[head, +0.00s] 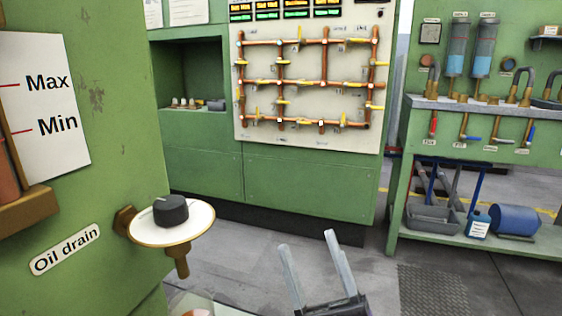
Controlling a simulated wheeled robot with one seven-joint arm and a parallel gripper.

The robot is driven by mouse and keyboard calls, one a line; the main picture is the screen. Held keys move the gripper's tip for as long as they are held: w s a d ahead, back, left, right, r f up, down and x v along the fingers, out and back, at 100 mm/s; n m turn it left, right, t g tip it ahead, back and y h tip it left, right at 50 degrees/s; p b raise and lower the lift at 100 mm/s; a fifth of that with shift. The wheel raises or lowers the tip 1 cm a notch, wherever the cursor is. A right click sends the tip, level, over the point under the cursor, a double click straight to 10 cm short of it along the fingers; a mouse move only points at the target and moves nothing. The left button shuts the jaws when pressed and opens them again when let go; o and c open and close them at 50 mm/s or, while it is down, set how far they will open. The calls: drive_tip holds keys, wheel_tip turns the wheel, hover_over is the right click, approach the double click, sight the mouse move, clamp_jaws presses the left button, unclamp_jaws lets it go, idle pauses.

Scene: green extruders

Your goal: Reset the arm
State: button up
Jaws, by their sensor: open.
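My gripper (309,245) shows at the bottom centre of the head view, with its two pale fingers pointing up and spread apart. It is open, and nothing shows between the fingers. It is in front of the floor, to the right of the oil drain valve, and touches nothing that I can see. The rest of my arm is mostly below the picture's edge.
At left, a green cabinet (100,130) carries an oil drain valve (171,212) with a black knob that juts out. A pipe panel (310,90) with yellow handles stands behind. A green bench (480,185) is at right. Grey floor (240,250) between them is clear.

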drive_tip(key=s+d+f+m+h, duration=0.7)
drive_tip(key=s+f+m+h, duration=0.1)
drive_tip(key=f+m+h, duration=0.2)
drive_tip(key=s+d+f+m+g+h, duration=0.2)
drive_tip(key=s+d+f+g, duration=0.15)
drive_tip(key=s, duration=0.65)
drive_tip(key=s+d+f+m+g+h, duration=0.1)
drive_tip(key=s+d+f+g, duration=0.15)
drive_tip(key=s+f, duration=0.45)
drive_tip(key=s+d+f+m+g+h, duration=0.2)
drive_tip(key=s+f+g, duration=0.15)
drive_tip(key=s, duration=0.85)
wheel_tip(320, 180, up, 34)
drive_tip(key=p, duration=3.2)
drive_tip(key=shift+w+d+p, duration=0.2)
drive_tip(key=shift+w+p, duration=0.1)
drive_tip(key=shift+p, duration=0.1)
